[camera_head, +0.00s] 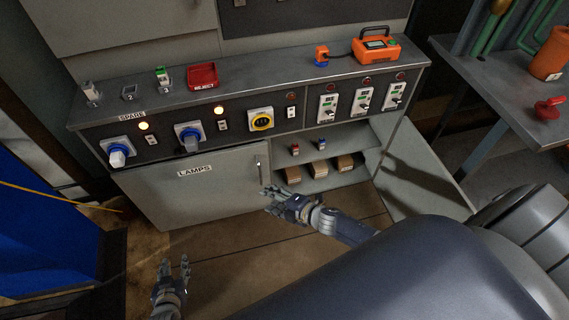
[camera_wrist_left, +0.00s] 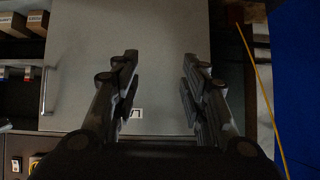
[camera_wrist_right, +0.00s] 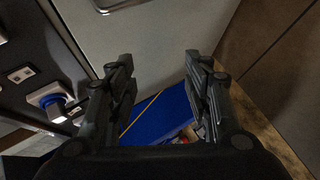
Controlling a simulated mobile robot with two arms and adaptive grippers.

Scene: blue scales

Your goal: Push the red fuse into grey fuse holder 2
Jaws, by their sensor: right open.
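The red fuse (camera_head: 295,149) stands on the upper shelf inside the open cabinet bay and also shows at the left of the left wrist view (camera_wrist_left: 28,74). Grey fuse holder 2 (camera_head: 129,93) is on the console top at left, between holders 1 and 3; no fuse shows in it. My right gripper (camera_head: 268,199) is open and empty in front of the cabinet, below and left of the red fuse. My left gripper (camera_head: 174,268) is open and empty, low over the floor in front of the lamps door.
A blue fuse (camera_head: 322,144) stands right of the red one, above several brown boxes (camera_head: 319,169). Holder 1 (camera_head: 92,95) has a pale fuse, holder 3 (camera_head: 163,78) a green one. A red reject tray (camera_head: 202,76) is beside them. The open cabinet door (camera_head: 415,170) blocks the right.

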